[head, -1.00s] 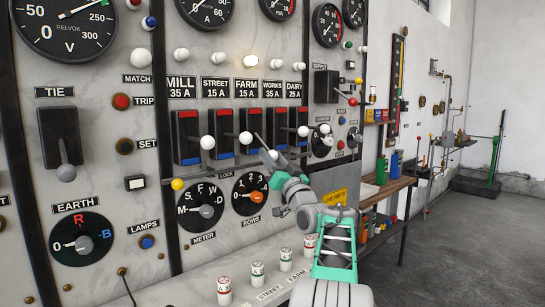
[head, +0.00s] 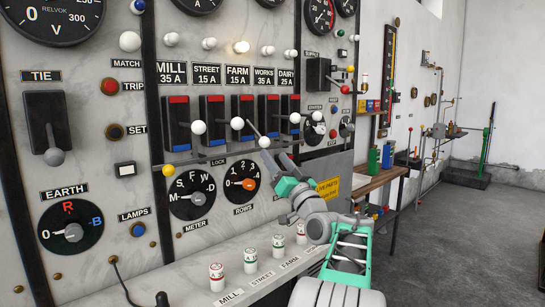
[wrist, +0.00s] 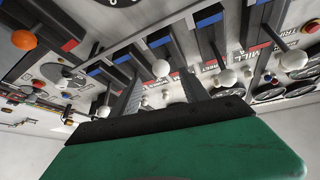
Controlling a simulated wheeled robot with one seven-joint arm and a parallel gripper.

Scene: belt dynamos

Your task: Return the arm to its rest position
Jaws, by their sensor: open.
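My gripper (head: 262,146) is in front of the switchboard, near the lower ends of the FARM and WORKS switches. Its green body and dark thin fingers reach up and left from my arm. In the wrist view my gripper (wrist: 160,88) is open, its two fingers apart with no object clamped between them. White knobs of the switch levers show beyond and between the fingers; I cannot tell how close they are.
Rotary METER (head: 191,190) and ROWS (head: 242,181) dials sit below the switches. Small labelled white pots (head: 250,261) stand on the ledge beneath. Open grey floor (head: 450,235) lies farther right.

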